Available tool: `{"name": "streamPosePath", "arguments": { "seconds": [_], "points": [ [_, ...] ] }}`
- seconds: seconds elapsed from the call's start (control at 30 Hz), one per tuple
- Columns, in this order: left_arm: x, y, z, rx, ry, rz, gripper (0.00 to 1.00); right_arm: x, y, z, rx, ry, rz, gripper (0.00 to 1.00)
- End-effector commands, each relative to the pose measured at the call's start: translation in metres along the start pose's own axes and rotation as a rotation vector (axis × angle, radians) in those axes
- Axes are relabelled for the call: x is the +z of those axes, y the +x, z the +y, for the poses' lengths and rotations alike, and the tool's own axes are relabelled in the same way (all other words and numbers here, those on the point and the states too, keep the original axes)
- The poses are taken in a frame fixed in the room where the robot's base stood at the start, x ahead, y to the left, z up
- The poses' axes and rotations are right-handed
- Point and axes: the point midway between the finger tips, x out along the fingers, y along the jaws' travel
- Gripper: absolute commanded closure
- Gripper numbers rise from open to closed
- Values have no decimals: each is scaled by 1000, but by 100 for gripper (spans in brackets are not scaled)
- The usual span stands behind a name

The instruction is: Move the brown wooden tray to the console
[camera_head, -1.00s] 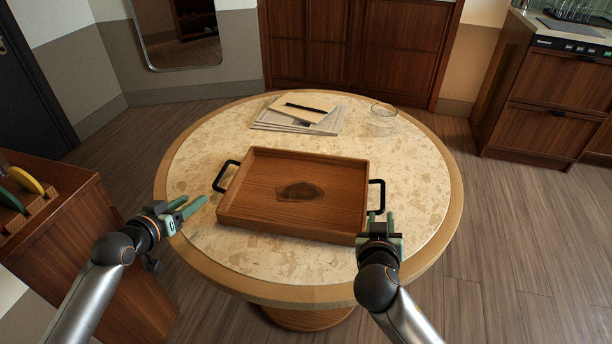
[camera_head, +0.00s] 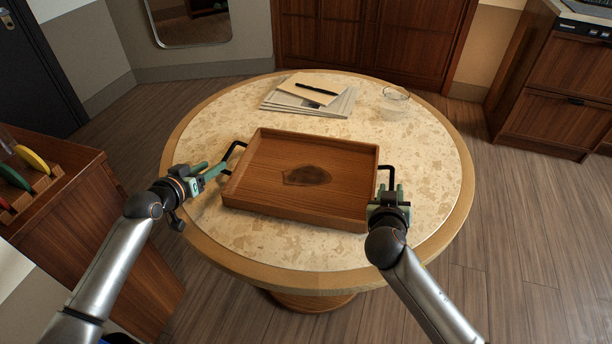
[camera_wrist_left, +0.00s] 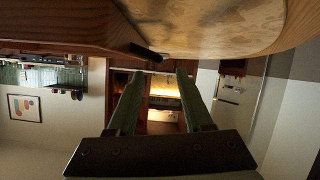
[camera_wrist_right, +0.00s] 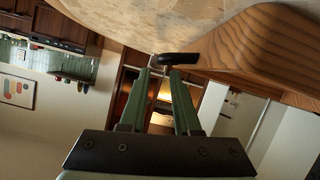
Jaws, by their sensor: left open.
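The brown wooden tray (camera_head: 272,205) lies flat on the round table (camera_head: 440,150). It is empty, with a dark oval mark on its floor and a black handle at each end. My left gripper (camera_head: 212,172) is open, its fingertips close to the left handle (camera_head: 236,150). In the left wrist view that handle (camera_wrist_left: 148,52) shows beyond and between the two fingertips. My right gripper (camera_head: 390,192) is at the right handle (camera_head: 387,168). In the right wrist view its fingers are apart and the handle (camera_wrist_right: 181,58) is just past their tips. Whether either gripper touches a handle is unclear.
Papers with a black pen (camera_head: 316,88) and a clear glass (camera_head: 395,101) stand behind the tray on the table. A wooden cabinet (camera_head: 95,235) holding coloured discs is at the left. A drawer unit (camera_head: 550,110) is at the back right. The floor at right is clear.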

Motion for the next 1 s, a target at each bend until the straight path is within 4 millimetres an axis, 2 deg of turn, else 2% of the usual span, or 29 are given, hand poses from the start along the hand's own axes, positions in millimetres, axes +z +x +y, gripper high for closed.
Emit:
{"name": "streamPosePath", "arguments": {
  "seconds": [0.2,0.5,0.73,1.0],
  "points": [
    [-1,30,1,0,-1,0,49,-1,31,1,3,-2,1,69],
    [0,63,1,2,-1,0,49,-1,63,0,1,-2,1,69],
    [0,77,1,2,-1,0,49,0,76,0,0,0,1,69],
    [0,80,0,1,0,0,49,0,80,0,0,0,0,69]
  ]
}}
